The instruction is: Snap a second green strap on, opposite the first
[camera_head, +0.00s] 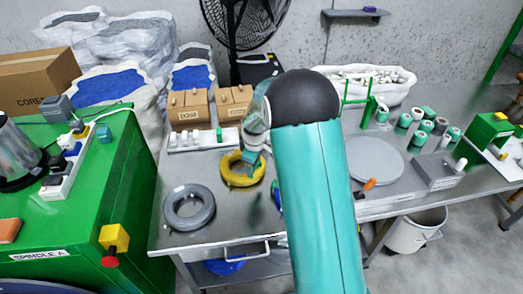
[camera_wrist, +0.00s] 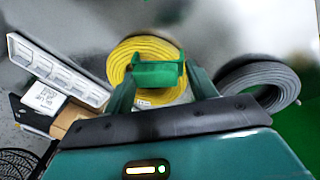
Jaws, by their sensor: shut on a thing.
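My gripper (camera_wrist: 158,85) is shut on a green strap (camera_wrist: 157,71), which shows between its fingers in the wrist view. Behind the strap is a coil of yellow cable (camera_wrist: 146,48), also seen in the head view (camera_head: 241,181). In the head view my gripper (camera_head: 253,160) is over the far side of this coil; I cannot tell whether the strap touches it. A small blue and green piece (camera_head: 276,194) shows beside my arm, mostly hidden. I cannot make out a first strap on the yellow coil.
A grey cable coil (camera_head: 189,208) lies at the bench's near left. A white compartment tray (camera_head: 196,139) and cardboard boxes (camera_head: 188,106) stand behind. Green machine (camera_head: 105,175) stands left of the bench. Right of my arm are a grey round plate (camera_head: 374,159) and several rolls (camera_head: 421,127).

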